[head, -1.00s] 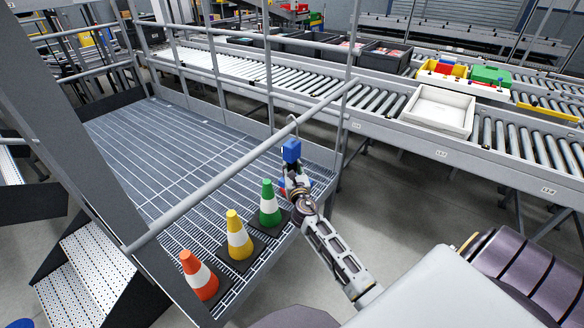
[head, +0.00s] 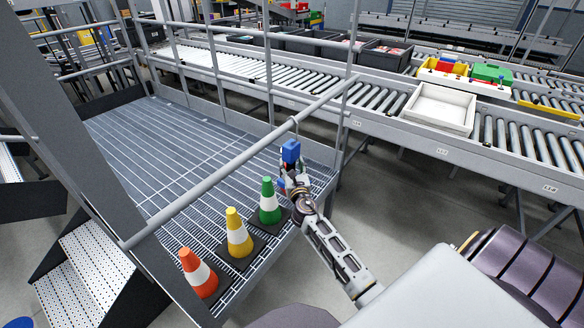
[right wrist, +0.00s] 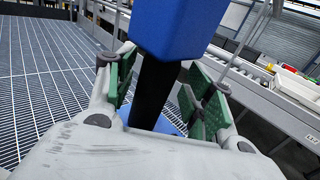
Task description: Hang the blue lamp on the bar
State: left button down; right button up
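The blue lamp (head: 291,151) hangs upright at the grey bar (head: 215,184), near the bar's far right end. It has a blue top, a black middle and a thin hook. The hook crosses the bar in the head view; whether it bears on the bar is too small to tell. In the right wrist view the lamp's blue top (right wrist: 183,28) is above and its black middle (right wrist: 154,92) stands between the green finger pads. My right gripper (head: 293,178) is open around this black part, with gaps at the pads. My left gripper is not in view.
Orange (head: 198,272), yellow (head: 238,234) and green (head: 269,202) cones stand on the grated catwalk (head: 150,140) below the bar. A roller conveyor with a white tray (head: 440,109) runs behind. A railing post (head: 346,110) stands right of the lamp.

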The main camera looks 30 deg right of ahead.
jog(key=shift+f, duration=0.15)
jog(key=v, duration=1.2)
dwell(0.7)
dwell(0.7)
